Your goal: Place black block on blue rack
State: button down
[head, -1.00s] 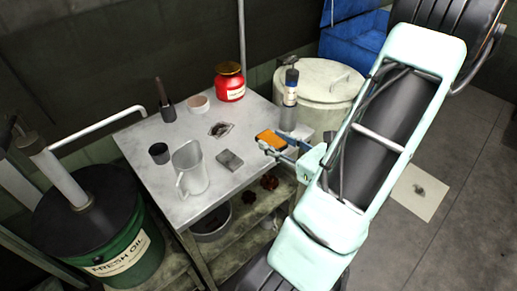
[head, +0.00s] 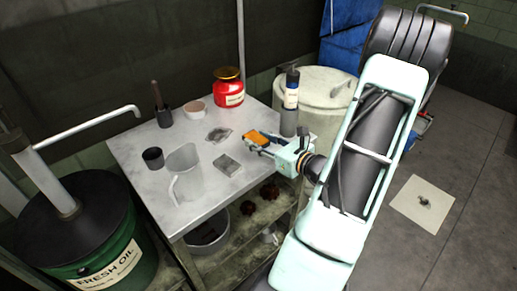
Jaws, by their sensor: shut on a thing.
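My gripper (head: 262,146) is shut on a small orange-topped block with a dark side (head: 257,137), over the right part of the grey table. I cannot tell whether this is the task's black block. The gap between it and the table top is hard to judge. A flat dark grey block (head: 227,164) lies on the table to the left of my gripper, apart from it. Stacked blue bins, perhaps the blue rack (head: 347,38), stand at the back, partly hidden by my arm.
A pump bottle (head: 291,95) stands close behind my gripper, near a pale drum (head: 323,95). Open floor lies right.

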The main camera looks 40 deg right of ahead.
jog(key=f, duration=0.1)
jog(key=w+f, duration=0.1)
jog(key=f, duration=0.1)
jog(key=shift+d, duration=0.1)
jog(key=shift+s+f, duration=0.1)
jog(key=shift+f, duration=0.1)
jog(key=shift+b, duration=0.3)
jog(key=shift+f, duration=0.2)
jog(key=c, duration=1.3)
grip_release()
